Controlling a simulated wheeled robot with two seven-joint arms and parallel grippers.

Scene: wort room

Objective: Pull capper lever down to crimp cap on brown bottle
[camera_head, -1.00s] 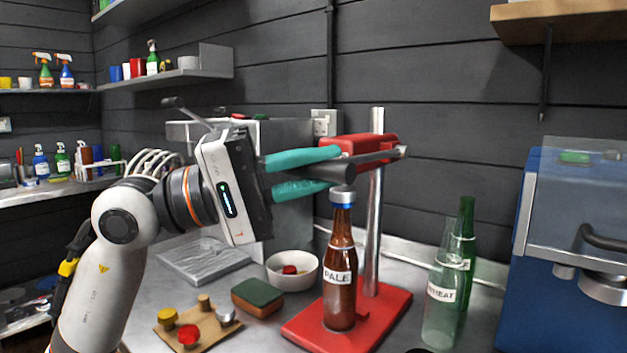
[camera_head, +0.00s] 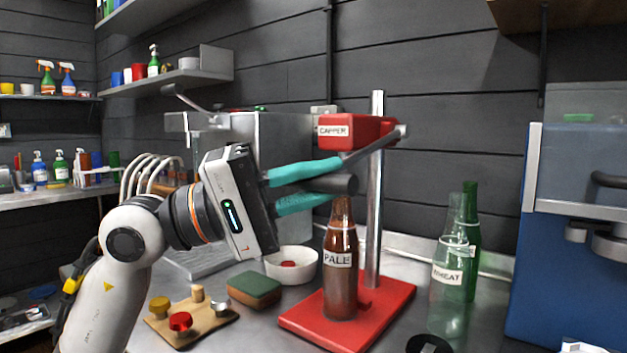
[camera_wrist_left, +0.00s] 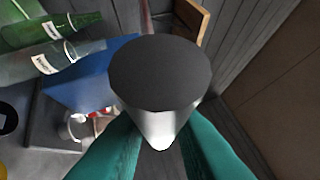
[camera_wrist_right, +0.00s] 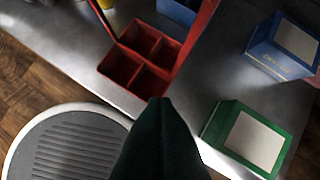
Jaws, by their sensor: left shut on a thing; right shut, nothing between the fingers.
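The red capper (camera_head: 345,131) has a steel post (camera_head: 375,200) on a red base (camera_head: 385,305). Its lever (camera_head: 370,150) slopes down to a dark grip (camera_head: 345,184), also large in the left wrist view (camera_wrist_left: 160,72). My left gripper (camera_head: 335,183) is shut on the lever grip, teal fingers above and below it. The brown bottle (camera_head: 341,262), labelled PALE, stands upright on the base; its top is hidden behind the grip and lower finger. My right gripper (camera_wrist_right: 160,105) is shut and empty in its wrist view, away from the capper.
A white bowl (camera_head: 291,265), a green-topped sponge (camera_head: 254,289) and a wooden board with knobs (camera_head: 195,325) are left of the base. Clear (camera_head: 447,285) and green (camera_head: 472,240) bottles stand right, by a blue machine (camera_head: 565,230). The right wrist view shows a red divided carrier (camera_wrist_right: 145,60).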

